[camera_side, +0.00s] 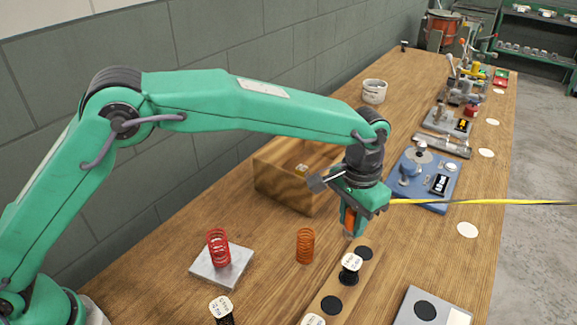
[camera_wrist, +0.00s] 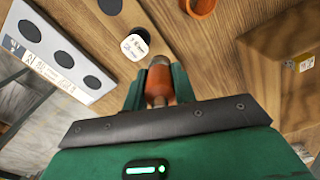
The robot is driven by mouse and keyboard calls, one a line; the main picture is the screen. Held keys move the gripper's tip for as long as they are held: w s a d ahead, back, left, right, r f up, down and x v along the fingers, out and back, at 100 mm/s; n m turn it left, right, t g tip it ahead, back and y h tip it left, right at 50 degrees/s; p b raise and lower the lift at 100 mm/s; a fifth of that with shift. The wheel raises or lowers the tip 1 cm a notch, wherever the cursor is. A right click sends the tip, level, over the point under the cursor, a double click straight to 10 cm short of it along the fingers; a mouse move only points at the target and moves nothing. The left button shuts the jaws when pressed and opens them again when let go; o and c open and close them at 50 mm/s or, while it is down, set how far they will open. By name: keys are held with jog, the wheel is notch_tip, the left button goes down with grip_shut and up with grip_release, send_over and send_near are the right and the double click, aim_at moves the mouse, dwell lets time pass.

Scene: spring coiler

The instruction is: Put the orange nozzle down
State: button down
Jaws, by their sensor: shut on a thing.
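My gripper (camera_side: 351,222) is shut on the orange nozzle (camera_side: 349,219) and points down over the bench. In the wrist view the nozzle (camera_wrist: 159,84) sits between the two green fingers, with a brownish metal tip showing at its far end. The nozzle is above a wooden strip (camera_side: 348,285) with dark round spots, near the spot at its far end (camera_side: 365,253). The tip appears clear of the strip, but the exact gap is hard to tell.
A black piece with a white labelled top (camera_side: 351,263) stands on the strip, close to my gripper. An orange spring (camera_side: 305,246) stands left, and a red spring (camera_side: 218,248) on a metal plate. A wooden box (camera_side: 285,187) is behind; a pale rack (camera_wrist: 38,61) lies beside the strip.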

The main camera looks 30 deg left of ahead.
jog(key=w+a+f, duration=0.2)
jog(key=w, duration=0.1)
jog(key=w+a+f, duration=0.1)
jog(key=w+f, duration=0.1)
jog(key=w, duration=0.1)
jog(key=w+a+f, duration=0.2)
jog(key=shift+w+a+f, duration=0.1)
jog(key=shift+w+a, duration=0.2)
jog(key=shift+w, duration=0.1)
jog(key=shift+f, duration=2)
jog(key=shift+f, duration=0.1)
jog(key=c, duration=1.1)
grip_release()
jog(key=shift+f, duration=0.1)
jog(key=shift+c, duration=0.2)
notch_tip(320, 180, up, 12)
jog(key=shift+r, duration=0.2)
